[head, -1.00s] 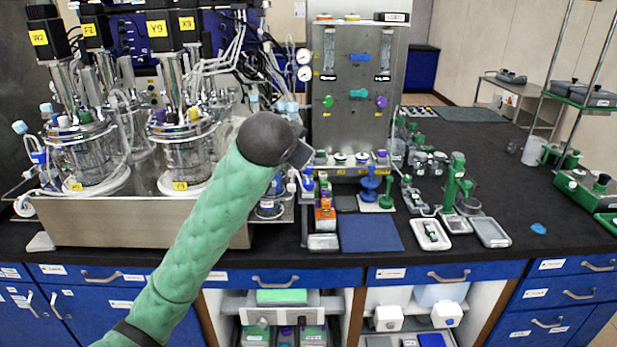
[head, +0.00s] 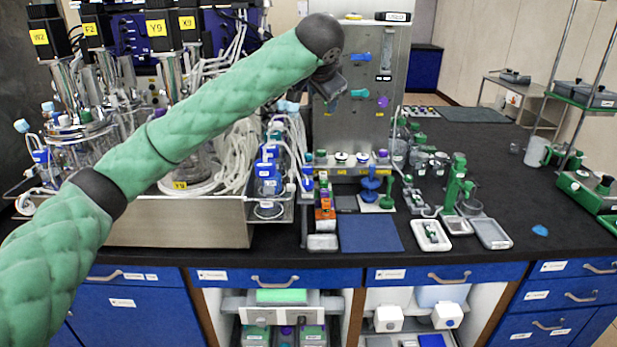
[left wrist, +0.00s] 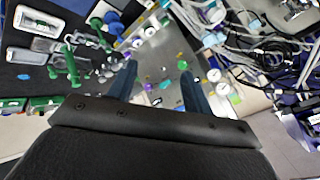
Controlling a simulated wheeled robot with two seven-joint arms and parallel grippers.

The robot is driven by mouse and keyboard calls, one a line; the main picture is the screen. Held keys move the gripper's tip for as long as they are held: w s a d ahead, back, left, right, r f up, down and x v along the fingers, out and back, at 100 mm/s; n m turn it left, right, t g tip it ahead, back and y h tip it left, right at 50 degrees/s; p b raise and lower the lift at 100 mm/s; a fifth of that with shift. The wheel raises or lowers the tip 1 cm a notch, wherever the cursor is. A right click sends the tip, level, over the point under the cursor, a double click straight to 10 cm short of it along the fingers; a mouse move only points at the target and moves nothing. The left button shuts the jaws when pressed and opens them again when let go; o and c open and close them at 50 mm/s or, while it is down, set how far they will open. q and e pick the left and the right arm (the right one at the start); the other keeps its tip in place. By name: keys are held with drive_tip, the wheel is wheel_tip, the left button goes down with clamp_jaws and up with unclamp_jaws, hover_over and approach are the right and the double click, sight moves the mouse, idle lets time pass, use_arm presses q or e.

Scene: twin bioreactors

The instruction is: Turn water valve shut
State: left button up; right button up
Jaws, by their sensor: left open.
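A grey metal panel (head: 372,130) stands at the back of the bench. It carries a blue valve handle (head: 360,57), a teal-green one (head: 359,93) and a purple knob (head: 382,101). I cannot read which valve is labelled water. My left gripper (head: 328,92) is in front of the panel's left part, left of the blue and teal handles, and hides that part. My right gripper is not in view.
Bioreactor vessels with tubing and a steel tray (head: 180,222) stand left of the panel, partly behind my left arm. Small blue and green tools (head: 370,190) and a blue mat (head: 370,233) lie before it. The black bench (head: 510,190) is fairly clear to the right.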

sight(307, 182)
use_arm(q)
drive_tip(key=w+a+f+n+g, duration=0.1)
drive_tip(key=f+g, duration=0.1)
drive_tip(key=f, duration=0.3)
drive_tip(key=a+f+n+g, duration=0.1)
drive_tip(key=f+n+g, duration=0.1)
drive_tip(key=f+g, duration=0.1)
drive_tip(key=w+a+f+n+g+y, duration=0.1)
drive_tip(key=f+g, duration=0.2)
drive_tip(key=f, duration=0.3)
drive_tip(key=shift+w+a+f+n, duration=0.3)
drive_tip(key=shift+w+f, duration=0.05)
drive_tip(key=shift+s+d+n+g, duration=0.1)
drive_tip(key=shift+s+n+g, duration=0.3)
drive_tip(key=shift+s+g, duration=0.1)
drive_tip(key=shift+n, duration=0.4)
drive_tip(key=shift+f, duration=0.4)
wheel_tip(307, 182, down, 6)
drive_tip(key=shift+r+p, duration=0.25)
drive_tip(key=shift+p, duration=0.6)
drive_tip(key=shift+f, duration=0.75)
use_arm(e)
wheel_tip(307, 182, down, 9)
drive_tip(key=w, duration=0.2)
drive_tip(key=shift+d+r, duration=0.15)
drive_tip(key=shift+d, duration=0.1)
use_arm(q)
drive_tip(key=shift+c, duration=0.2)
